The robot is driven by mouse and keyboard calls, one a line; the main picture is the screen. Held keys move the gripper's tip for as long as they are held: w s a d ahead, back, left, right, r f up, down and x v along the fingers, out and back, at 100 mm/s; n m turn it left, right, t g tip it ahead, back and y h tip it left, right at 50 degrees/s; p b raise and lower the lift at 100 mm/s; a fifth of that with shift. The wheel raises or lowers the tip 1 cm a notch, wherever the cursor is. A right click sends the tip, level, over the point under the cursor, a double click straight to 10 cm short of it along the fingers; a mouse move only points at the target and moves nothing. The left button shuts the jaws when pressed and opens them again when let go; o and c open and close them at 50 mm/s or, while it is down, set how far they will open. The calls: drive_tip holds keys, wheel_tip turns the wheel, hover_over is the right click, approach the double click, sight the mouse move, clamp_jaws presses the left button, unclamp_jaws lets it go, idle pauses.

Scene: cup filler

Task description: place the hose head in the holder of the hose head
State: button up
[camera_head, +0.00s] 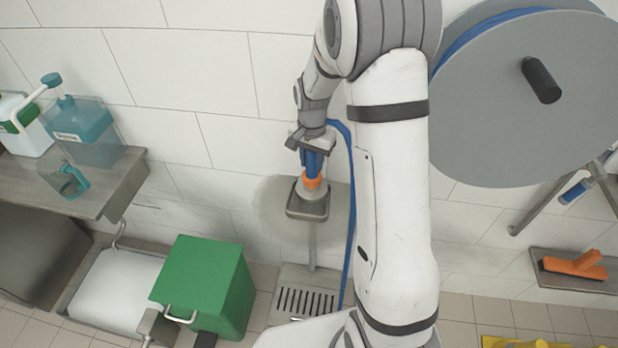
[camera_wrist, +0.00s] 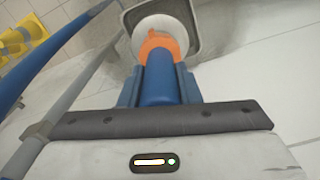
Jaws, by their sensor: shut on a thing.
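The hose head has a blue body, an orange collar (camera_head: 312,182) and a pale, widening end. My gripper (camera_head: 313,163) is shut on its blue body, which also shows between the fingers in the wrist view (camera_wrist: 161,78). The holder is a grey, square-rimmed tray (camera_head: 307,214) on the wall, below my gripper. The pale end points down at the holder and overlaps it in both views. In the wrist view the holder's grey rim (camera_wrist: 194,20) surrounds much of the pale end. I cannot tell whether the end rests on the holder's floor or hovers just above.
A blue hose (camera_head: 349,240) hangs close to the right of my gripper. A large grey reel (camera_head: 500,120) is at upper right. A green bin (camera_head: 215,285) stands below left. A shelf (camera_head: 125,180) with bottles and a jug (camera_head: 68,181) is at left.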

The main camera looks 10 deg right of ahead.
sight(310, 174)
drive_tip(key=shift+w+a+f, duration=0.1)
drive_tip(key=shift+a+f, duration=0.1)
drive_tip(key=shift+f, duration=0.65)
drive_tip(key=shift+a+f+p, duration=0.1)
drive_tip(key=shift+f+p, duration=0.2)
drive_tip(key=shift+f, duration=1.6)
drive_tip(key=shift+f, duration=0.2)
drive_tip(key=o, duration=1)
drive_tip(key=shift+r, duration=0.1)
